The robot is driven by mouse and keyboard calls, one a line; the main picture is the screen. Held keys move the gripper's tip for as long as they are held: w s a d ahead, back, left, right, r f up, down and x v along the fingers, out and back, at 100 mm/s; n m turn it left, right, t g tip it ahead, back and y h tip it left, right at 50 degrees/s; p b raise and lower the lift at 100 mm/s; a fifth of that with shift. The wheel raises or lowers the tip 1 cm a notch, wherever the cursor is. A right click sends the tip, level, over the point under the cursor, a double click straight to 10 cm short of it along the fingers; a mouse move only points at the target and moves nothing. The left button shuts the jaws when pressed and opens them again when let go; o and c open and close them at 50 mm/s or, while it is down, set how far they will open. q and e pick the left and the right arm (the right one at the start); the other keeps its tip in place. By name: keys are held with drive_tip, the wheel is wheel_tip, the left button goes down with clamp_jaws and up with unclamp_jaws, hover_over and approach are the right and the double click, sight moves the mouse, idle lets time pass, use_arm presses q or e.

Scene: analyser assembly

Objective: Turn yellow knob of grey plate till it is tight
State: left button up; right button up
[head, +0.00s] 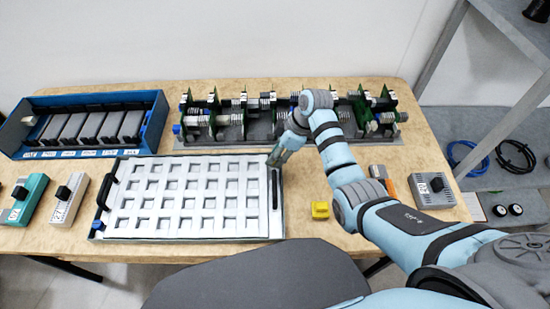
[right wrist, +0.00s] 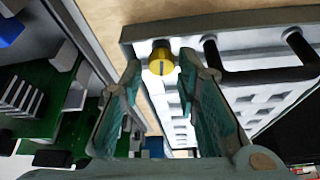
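The grey plate (head: 132,228), with a white grid of square holes, lies flat on the table in the head view; it also shows in the right wrist view (right wrist: 222,42). The yellow knob (right wrist: 162,62), with a dark line across its face, sits at the plate's edge near a black handle. In the head view I cannot make it out near my gripper. My right gripper (head: 277,160) is over the plate's far right corner. In the right wrist view its fingers (right wrist: 161,75) are apart, with the knob seen between the tips; contact is unclear. My left gripper is out of view.
A rack of green circuit boards (head: 225,142) stands close behind the plate. A blue box (head: 40,104) of grey modules is at the back left. A small yellow block (head: 320,210) lies right of the plate. Grey and teal modules (head: 27,198) lie at the left.

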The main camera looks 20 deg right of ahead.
drive_tip(key=shift+w+a+f, duration=0.1)
drive_tip(key=shift+a+f, duration=0.1)
drive_tip(key=shift+f, duration=0.5)
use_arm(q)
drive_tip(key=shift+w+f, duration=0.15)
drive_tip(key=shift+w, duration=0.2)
use_arm(e)
drive_tip(key=shift+r, duration=0.1)
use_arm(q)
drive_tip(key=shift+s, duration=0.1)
use_arm(e)
clamp_jaws()
